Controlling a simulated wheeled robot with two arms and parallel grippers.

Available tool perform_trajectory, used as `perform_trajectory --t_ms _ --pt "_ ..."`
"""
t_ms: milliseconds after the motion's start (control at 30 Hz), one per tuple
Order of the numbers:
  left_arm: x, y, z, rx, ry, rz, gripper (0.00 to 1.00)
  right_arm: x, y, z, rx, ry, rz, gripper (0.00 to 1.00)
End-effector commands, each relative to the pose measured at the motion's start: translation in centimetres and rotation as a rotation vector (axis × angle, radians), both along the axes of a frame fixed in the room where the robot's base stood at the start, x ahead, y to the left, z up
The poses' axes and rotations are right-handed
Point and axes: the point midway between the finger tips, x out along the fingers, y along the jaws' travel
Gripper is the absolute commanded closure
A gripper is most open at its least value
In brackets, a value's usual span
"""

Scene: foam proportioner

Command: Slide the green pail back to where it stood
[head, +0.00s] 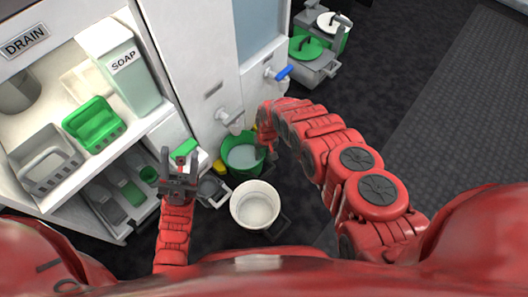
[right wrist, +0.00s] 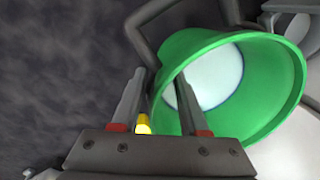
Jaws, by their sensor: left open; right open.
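The green pail (head: 245,173) stands upright on the dark floor, below a tap on the white cabinet, with a pale surface inside. In the right wrist view the green pail (right wrist: 285,95) fills the right side, with a dark handle (right wrist: 148,35) at its rim. My right gripper (head: 264,146) is at the pail's right side. In the wrist view its fingers are apart, one overlapping the pail's rim; whether they touch it I cannot tell. My left gripper (head: 179,165) is open and empty, left of the pail.
A white pail (head: 255,207) stands close in front of the green one. Taps (head: 230,117) stick out from the cabinet (head: 190,50). Yellow pieces (head: 220,167) lie beside the green pail. A shelf with a soap box (head: 130,75) is left. Floor (head: 385,115) is clear to the right.

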Motion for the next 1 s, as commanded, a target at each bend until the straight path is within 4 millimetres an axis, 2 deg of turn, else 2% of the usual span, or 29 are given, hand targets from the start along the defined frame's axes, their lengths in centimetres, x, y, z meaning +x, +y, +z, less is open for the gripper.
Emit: perform_trajectory --t_ms 300,500,567,1000 --pt "0.03 -0.06 -0.05 0.003 0.001 -0.001 0.50 0.09 0.01 -0.06 0.000 -0.002 0.000 0.56" --pt "0.04 -0.06 -0.07 0.003 0.001 -0.001 0.50 0.08 0.00 -0.06 0.000 -0.001 0.000 0.92" --pt "0.04 -0.06 -0.07 0.003 0.001 -0.001 0.50 0.08 0.00 -0.06 0.000 -0.001 0.000 1.00" --pt "0.04 -0.06 -0.07 0.003 0.001 -0.001 0.50 0.08 -0.01 -0.06 0.000 -0.001 0.000 1.00"
